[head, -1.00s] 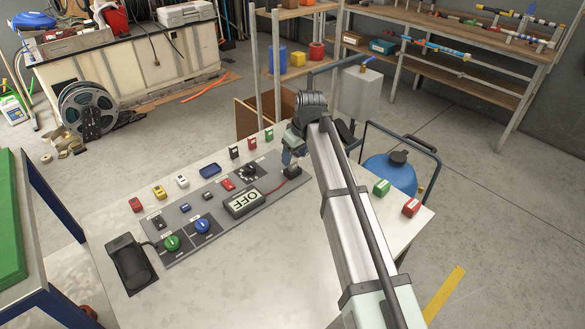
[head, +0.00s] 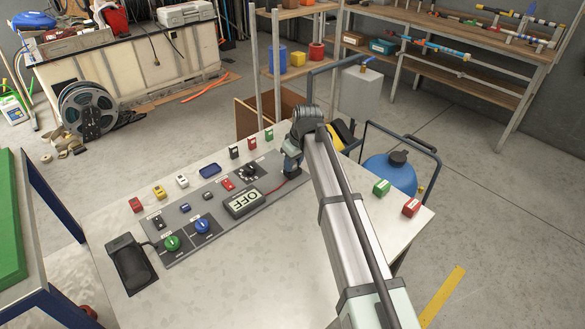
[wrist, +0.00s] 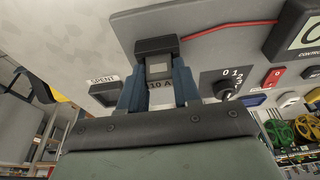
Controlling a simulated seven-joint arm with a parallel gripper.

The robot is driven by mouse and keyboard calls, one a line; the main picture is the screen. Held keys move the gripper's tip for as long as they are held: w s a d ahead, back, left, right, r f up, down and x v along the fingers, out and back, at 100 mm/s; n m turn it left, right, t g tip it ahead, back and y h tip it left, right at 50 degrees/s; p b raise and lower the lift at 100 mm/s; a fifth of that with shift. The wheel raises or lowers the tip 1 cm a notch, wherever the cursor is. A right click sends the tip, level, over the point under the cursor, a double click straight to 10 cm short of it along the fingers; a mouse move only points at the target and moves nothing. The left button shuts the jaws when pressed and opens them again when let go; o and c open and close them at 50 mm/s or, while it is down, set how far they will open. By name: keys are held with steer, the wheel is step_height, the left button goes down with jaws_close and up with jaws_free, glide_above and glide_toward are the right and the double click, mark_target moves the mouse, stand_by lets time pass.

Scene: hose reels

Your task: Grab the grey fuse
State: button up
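In the head view my gripper (head: 291,174) is down at the right end of the grey panel (head: 190,248), and my arm and gripper hide the fuse there.
A dark recess labelled "SPENT" (wrist: 103,92) lies left of the fuse in the wrist view. A black dial (wrist: 226,85) stands close on the right. A red wire (wrist: 230,29) runs from the holder to the "OFF" display (head: 243,203).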

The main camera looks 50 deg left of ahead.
steer(key=c, duration=0.5)
